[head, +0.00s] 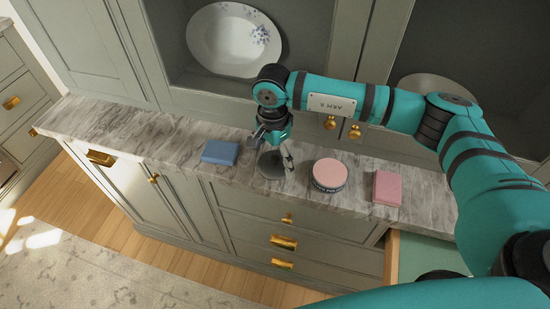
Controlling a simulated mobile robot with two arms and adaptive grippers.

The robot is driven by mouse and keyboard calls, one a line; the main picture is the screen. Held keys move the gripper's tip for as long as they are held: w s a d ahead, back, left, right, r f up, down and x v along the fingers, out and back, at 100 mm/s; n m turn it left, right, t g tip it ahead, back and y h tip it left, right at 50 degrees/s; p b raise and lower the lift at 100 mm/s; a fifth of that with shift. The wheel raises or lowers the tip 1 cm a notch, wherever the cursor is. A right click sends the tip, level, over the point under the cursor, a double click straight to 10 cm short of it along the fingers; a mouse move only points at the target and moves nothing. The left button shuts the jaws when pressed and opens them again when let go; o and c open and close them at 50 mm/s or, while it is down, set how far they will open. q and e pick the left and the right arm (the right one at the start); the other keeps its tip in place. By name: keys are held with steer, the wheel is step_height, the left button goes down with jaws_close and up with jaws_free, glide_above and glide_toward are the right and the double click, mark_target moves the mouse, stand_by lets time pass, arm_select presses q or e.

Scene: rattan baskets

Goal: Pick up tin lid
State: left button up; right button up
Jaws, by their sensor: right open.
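A dark grey, flat round disc, which looks like the tin lid (271,165), lies on the marble counter (130,130) near the middle of the head view. My right gripper (274,150) points down at it from above, with its fingers apart and nothing seen between them. The fingers overlap the disc's upper and right edges in the picture, so I cannot tell whether they touch it. A round tin (329,174) with a pink top and a dark label band stands to the right of the disc. My left gripper is not in view.
A blue block (220,152) lies left of the disc, and a pink block (387,188) lies right of the tin. A white floral plate (233,40) leans in the cabinet behind. A drawer (425,257) stands open at lower right. The counter's left part is clear.

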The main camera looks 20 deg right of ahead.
steer(key=shift+f, duration=0.8)
steer(key=c, duration=1)
steer(key=shift+r, duration=0.1)
